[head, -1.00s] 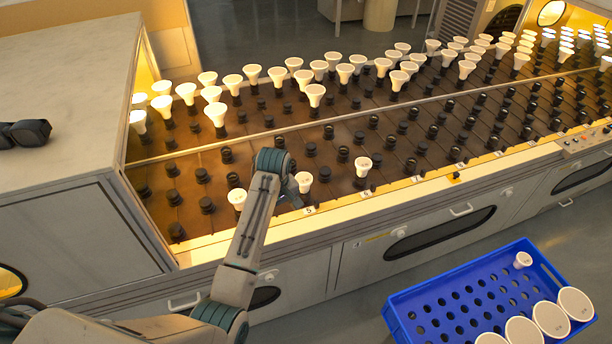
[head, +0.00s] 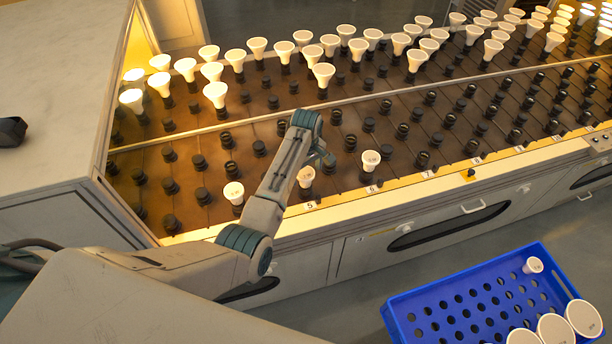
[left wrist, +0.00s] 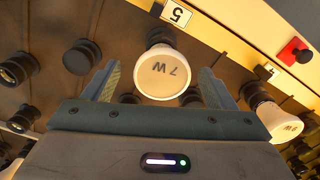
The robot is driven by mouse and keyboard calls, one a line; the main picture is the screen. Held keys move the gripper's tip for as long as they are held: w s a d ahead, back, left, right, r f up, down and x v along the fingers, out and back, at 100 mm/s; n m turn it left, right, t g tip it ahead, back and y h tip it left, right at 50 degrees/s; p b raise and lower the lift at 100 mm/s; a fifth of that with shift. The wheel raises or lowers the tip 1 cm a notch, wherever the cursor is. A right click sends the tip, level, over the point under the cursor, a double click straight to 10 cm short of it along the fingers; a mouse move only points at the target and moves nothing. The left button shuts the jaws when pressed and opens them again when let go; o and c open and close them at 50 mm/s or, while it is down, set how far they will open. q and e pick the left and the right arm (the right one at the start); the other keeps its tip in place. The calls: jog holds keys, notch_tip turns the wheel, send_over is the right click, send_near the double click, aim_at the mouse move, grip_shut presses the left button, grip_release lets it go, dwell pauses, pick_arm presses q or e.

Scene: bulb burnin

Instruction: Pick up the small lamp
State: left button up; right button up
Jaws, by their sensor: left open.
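A small white lamp (head: 305,177) stands upright in a black socket in the front row, behind the label 5. In the left wrist view this lamp (left wrist: 163,75) shows "7 W" on its face and sits between the two fingers. My left gripper (head: 325,160) is open over the front sockets, close to the lamp; the arm partly hides it in the head view. In the left wrist view the left gripper (left wrist: 160,84) has a finger on each side of the lamp, with no clear contact. My right gripper is not in view.
Similar small lamps stand to the left (head: 233,192) and right (head: 370,160) in the front row. Many larger lamps fill the rack's back rows. A blue crate (head: 395,322) holding several lamps is at the lower right.

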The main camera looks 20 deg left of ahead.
pick_arm(q)
jog(key=shift+s+f+p, duration=0.2)
jog(key=shift+f, duration=0.45)
jog(key=shift+s+f+p, duration=0.15)
jog(key=shift+f+p, duration=0.05)
jog(key=shift+f, duration=0.4)
jog(key=shift+w+f, duration=0.2)
jog(key=shift+f, duration=0.25)
jog(key=shift+r, duration=0.1)
jog(key=c, duration=1.1)
jog(key=shift+r, duration=0.1)
